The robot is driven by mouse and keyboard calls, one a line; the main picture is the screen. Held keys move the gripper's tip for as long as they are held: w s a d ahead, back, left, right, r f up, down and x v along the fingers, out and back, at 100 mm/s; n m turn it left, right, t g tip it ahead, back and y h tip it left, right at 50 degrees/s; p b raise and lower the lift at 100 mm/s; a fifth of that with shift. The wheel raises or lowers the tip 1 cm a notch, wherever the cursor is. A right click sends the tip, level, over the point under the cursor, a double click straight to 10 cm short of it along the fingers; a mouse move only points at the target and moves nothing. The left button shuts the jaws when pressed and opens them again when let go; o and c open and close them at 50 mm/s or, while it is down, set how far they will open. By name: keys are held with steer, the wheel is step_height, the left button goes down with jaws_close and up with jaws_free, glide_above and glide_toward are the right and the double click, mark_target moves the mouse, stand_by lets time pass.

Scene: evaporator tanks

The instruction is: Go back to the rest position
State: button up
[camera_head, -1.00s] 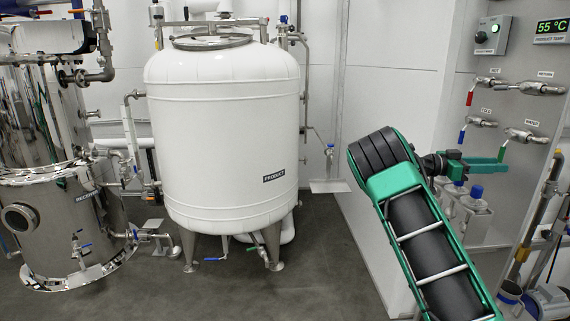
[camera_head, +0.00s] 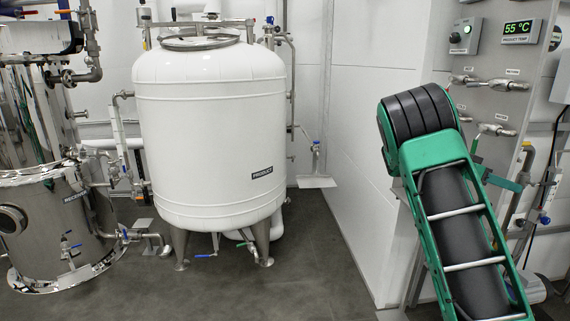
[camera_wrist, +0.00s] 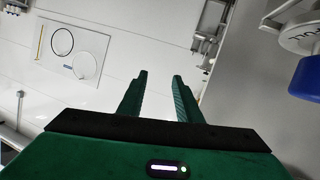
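My gripper (camera_wrist: 160,76) shows in the wrist view with its two green fingers apart and nothing between them. In the head view my green and black arm rises from the lower right with its bend at the upper end. The gripper end is mostly hidden behind the arm there; only a small green part shows to its right, in front of the grey panel. The fingers touch nothing that I can see in the wrist view.
The white product tank (camera_head: 210,140) stands left of my arm, with the steel receiver tank (camera_head: 60,220) farther left. The grey valve panel (camera_head: 495,110) and its 55 °C display (camera_head: 517,27) are at the right. A blue-capped item (camera_wrist: 306,78) is at the wrist view's right edge. Grey floor (camera_head: 310,270) is clear.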

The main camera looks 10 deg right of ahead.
steer(key=s+a+f+n+t+y, duration=0.1)
steer(key=s+a+f+n+y, duration=0.2)
steer(key=s, duration=0.4)
steer(key=s+a+f+n+t+y, duration=0.1)
steer(key=s+a+f+y, duration=0.2)
steer(key=s, duration=0.4)
steer(key=s+a+f+n+t+y, duration=0.1)
steer(key=s+a+n+y, duration=0.3)
steer(key=s+a, duration=0.6)
steer(key=s+a+f+n+y, duration=0.3)
steer(key=s+a+n+y, duration=0.1)
steer(key=s+a, duration=0.6)
steer(key=a, duration=0.3)
steer(key=shift+a+f+n+t, duration=0.3)
steer(key=shift+a+f+t, duration=0.05)
steer(key=shift+f+t, duration=0.05)
steer(key=shift+w+f, duration=0.25)
steer(key=shift+w, duration=0.35)
